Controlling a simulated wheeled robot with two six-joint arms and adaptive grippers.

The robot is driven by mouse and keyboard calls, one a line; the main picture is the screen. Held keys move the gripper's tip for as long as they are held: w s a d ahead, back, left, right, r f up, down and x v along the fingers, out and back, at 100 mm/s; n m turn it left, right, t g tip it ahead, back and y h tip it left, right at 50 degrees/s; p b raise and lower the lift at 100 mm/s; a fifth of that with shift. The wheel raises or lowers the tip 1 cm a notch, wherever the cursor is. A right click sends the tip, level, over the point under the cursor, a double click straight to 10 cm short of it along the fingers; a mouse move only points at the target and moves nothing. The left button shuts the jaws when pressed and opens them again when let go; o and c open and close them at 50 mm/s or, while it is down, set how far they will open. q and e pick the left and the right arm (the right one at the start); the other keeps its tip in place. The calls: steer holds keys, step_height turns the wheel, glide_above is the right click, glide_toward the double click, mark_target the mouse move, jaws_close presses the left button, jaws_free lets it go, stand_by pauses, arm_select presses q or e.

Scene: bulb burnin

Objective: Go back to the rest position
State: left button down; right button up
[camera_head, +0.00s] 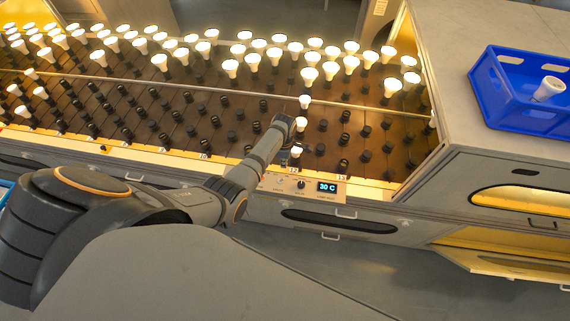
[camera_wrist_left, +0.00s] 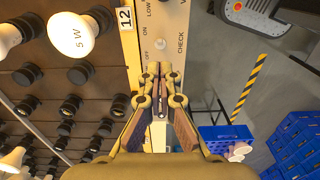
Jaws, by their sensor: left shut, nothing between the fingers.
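My left arm comes in from the left in the head view, and its wrist is over the front edge of the bulb rack (camera_head: 225,160). My left gripper (camera_wrist_left: 158,72) shows in the wrist view with its fingers shut and nothing between them. It is over the front strip beside the label 12 and the panel markings ON, OFF and CHECK. A white bulb marked 5 W (camera_wrist_left: 80,45) is left of the gripper, apart from it. My right gripper is not in view.
Lit bulbs (camera_head: 230,68) fill the rack's back rows; many front sockets are empty. A control panel (camera_head: 302,187) reads 30 C. A blue crate (camera_head: 510,105) holding a bulb (camera_head: 548,88) sits on the right counter (camera_head: 440,60). Blue crates (camera_wrist_left: 290,140) stand low at right in the wrist view.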

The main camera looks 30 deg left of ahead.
arm_select(q)
steer(key=s+a+r+m+t, duration=0.2)
steer(key=s+r+m+t, duration=0.2)
steer(key=s+r+m, duration=1.6)
step_height(320, 180, down, 36)
steer(key=s+a+r+m+g+y+b, duration=0.1)
steer(key=s+a+m+g+b, duration=0.15)
steer(key=b, duration=0.45)
steer(key=s+f+n+b, duration=0.1)
steer(key=s+f+b, duration=0.5)
steer(key=s+f, duration=1.3)
step_height(320, 180, down, 4)
steer(key=shift+a+f, duration=0.1)
steer(key=shift+a, duration=0.35)
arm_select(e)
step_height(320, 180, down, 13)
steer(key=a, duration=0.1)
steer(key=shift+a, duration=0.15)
